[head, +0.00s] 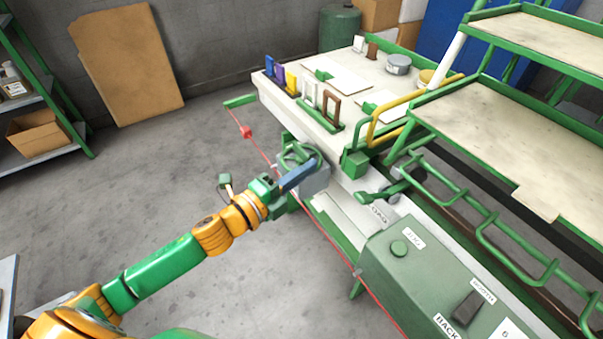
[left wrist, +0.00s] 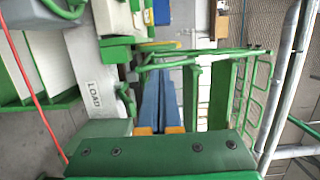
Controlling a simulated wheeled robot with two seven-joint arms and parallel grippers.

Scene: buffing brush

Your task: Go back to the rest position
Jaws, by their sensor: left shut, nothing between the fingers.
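My left gripper (head: 313,164) reaches in from the lower left of the head view on its green and orange arm. Its blue fingers are together with nothing between them. In the head view they overlap a grey box (head: 316,180) with a green handwheel (head: 297,154) on the machine's near side; I cannot tell whether they touch it. In the left wrist view the closed blue fingers (left wrist: 160,92) point up the picture, with a LOAD label (left wrist: 93,94) to their left. My right gripper is in neither view.
A white worktop (head: 335,78) holds several coloured blocks in a rack. A green control box (head: 425,255) stands at the lower right, with green rails and shelves (head: 505,125) beyond. A red cord (head: 375,294) runs along the machine's front. The floor (head: 150,200) at left is clear.

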